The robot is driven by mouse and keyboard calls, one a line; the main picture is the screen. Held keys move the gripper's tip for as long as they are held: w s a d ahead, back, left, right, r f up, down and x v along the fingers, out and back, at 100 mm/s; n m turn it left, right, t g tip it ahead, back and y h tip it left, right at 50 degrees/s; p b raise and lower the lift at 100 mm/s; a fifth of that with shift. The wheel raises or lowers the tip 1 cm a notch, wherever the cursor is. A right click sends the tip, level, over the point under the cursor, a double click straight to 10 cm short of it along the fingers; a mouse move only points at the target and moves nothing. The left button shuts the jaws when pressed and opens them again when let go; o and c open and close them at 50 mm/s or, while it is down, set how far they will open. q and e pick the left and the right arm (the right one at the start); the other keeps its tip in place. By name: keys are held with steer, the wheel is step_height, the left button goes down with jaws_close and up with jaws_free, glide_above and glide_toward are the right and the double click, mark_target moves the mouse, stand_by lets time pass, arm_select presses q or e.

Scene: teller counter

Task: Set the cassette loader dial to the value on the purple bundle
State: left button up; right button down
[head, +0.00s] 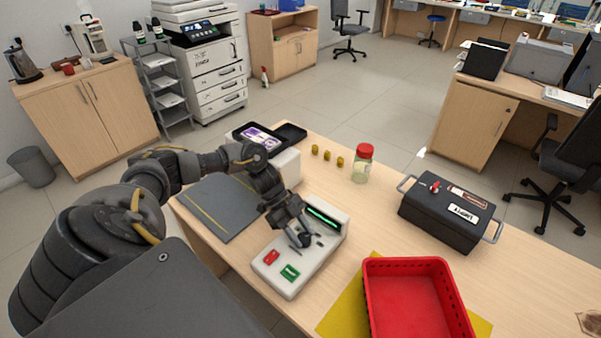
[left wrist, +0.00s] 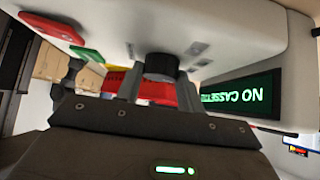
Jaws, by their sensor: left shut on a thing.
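The cassette loader (head: 272,272) is a pale box on the counter with a red button, a green button and a green display. In the left wrist view its display (left wrist: 235,97) reads "NO CASSETTE", upside down. The dark round dial (left wrist: 160,66) sits on the loader's face; its setting cannot be read. My left gripper (head: 304,240) points down at the loader and is shut on the dial, one finger on each side. It hides the dial in the head view. The purple bundle (head: 258,139) lies in a black tray (head: 291,134); its value is too small to read.
A red basket (head: 373,300) stands on a yellow mat (head: 345,303) right of the loader. A black cash box (head: 445,222), a red-capped jar (head: 362,165) and several yellow rolls (head: 327,155) stand farther back. A grey mat (head: 213,212) lies left.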

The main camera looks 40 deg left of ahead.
arm_select(q)
steer(key=o, duration=1)
steer(key=shift+d, duration=0.1)
steer(key=shift+a+r, duration=0.3)
steer(key=shift+a, duration=0.15)
steer(key=b+v, duration=0.3)
steer(key=v, duration=0.6)
steer(key=shift+a+r, duration=0.2)
steer(key=shift+r, duration=0.1)
